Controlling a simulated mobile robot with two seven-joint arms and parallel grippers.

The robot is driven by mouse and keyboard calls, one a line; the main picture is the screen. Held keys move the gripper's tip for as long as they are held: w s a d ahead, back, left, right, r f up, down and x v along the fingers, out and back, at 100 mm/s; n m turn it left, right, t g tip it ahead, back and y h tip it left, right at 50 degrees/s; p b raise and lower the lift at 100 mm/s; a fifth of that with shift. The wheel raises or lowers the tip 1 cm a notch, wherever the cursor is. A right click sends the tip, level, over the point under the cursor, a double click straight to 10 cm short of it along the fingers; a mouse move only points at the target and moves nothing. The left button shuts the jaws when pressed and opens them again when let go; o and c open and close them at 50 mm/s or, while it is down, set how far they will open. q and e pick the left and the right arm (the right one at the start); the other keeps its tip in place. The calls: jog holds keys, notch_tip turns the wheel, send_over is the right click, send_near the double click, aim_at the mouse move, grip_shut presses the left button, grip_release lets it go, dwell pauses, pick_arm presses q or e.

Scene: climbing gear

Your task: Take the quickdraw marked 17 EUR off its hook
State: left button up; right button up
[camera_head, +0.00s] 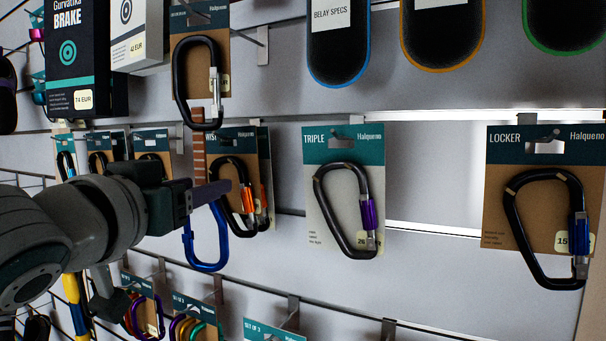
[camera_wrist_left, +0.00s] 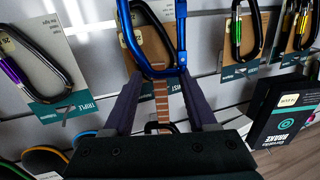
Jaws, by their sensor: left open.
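A quickdraw with a brown striped sling (camera_head: 198,128) and a blue lower carabiner (camera_head: 222,240) hangs on the slatted wall. My left gripper (camera_head: 215,191) is in front of it at the sling's lower end, partly hiding it. In the left wrist view, which looks upside down, the striped sling (camera_wrist_left: 162,100) runs between the two spread fingers of my left gripper (camera_wrist_left: 160,76). The blue carabiner (camera_wrist_left: 123,30) is just past the fingertips, and a dark carabiner shows at the sling's other end. I cannot read a 17 EUR tag. My right gripper is not in view.
Carded carabiners crowd close: an orange-and-black one behind the quickdraw (camera_head: 232,180), the Triple card (camera_head: 325,220) to the right, and the Locker card (camera_head: 510,200) farther right. Carabiner sets (camera_head: 190,325) hang below. Bare wall lies between Triple and Locker.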

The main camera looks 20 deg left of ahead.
pick_arm(q)
jog(key=shift+w+a, duration=0.1)
jog(key=shift+w, duration=0.5)
grip_shut()
dwell(0.3)
